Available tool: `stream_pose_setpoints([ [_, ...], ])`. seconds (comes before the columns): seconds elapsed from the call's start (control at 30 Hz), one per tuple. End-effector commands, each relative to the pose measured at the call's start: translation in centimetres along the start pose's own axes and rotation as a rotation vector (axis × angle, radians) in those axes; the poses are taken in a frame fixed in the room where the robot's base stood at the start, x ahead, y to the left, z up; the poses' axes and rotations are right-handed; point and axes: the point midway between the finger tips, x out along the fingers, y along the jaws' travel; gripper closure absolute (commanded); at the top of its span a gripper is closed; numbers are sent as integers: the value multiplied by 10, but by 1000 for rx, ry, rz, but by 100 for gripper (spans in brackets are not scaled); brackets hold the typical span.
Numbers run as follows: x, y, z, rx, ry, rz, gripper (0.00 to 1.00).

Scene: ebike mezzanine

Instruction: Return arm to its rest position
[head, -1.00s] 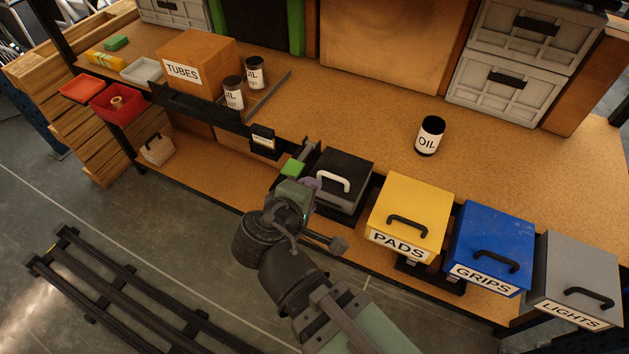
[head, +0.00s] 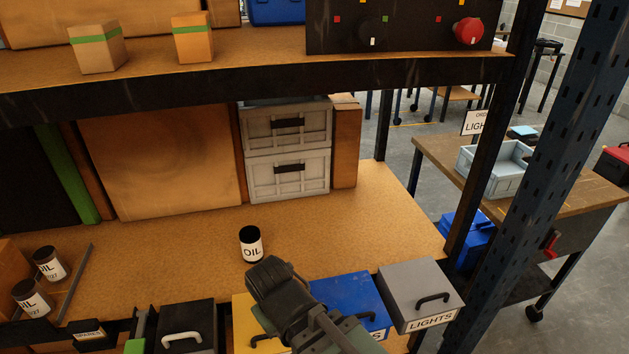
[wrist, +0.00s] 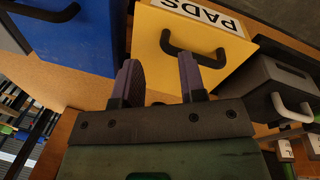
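My gripper (wrist: 160,82) shows in the wrist view with its two purple-grey fingers apart and nothing between them. It is near the yellow PADS box (wrist: 205,55), whose black handle lies beyond the fingertips. In the head view my arm reaches up from the lower edge in front of the yellow box (head: 243,310) and the blue box (head: 350,290); the gripper's fingers are hidden there.
The grey LIGHTS box (head: 415,285) and a black box (head: 190,318) stand along the shelf's front. An oil can (head: 250,243) stands upright on the shelf, with two more (head: 50,262) at left. A dark blue rack post (head: 545,180) rises at right.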

Motion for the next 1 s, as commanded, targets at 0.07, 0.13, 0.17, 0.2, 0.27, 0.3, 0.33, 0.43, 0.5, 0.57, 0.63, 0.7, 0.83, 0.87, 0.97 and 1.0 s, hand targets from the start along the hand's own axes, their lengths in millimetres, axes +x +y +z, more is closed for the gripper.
stream_pose_setpoints([
  [0.07,-8,59,14,182,-41,-72,62],
  [0.13,-9,108,30,331,-62,-125,62],
  [0.17,-9,127,38,390,-67,-140,62],
  [0.2,-10,153,50,463,-70,-152,62],
  [0.27,-10,186,68,556,-76,-152,62],
  [0.3,-9,203,79,606,-80,-150,62],
  [0.33,-9,213,86,636,-82,-148,62],
  [0.43,-8,232,101,694,-86,-146,62],
  [0.5,-7,236,104,706,-87,-144,62],
  [0.57,-6,236,104,706,-87,-144,62],
  [0.63,-6,235,104,704,-87,-144,62],
  [0.7,-6,235,104,703,-87,-143,62],
  [0.83,-6,235,104,703,-87,-143,62],
  [0.87,-6,235,104,703,-87,-143,62],
  [0.97,-6,235,103,702,-87,-143,62],
  [1.0,-6,235,103,702,-87,-143,62],
])
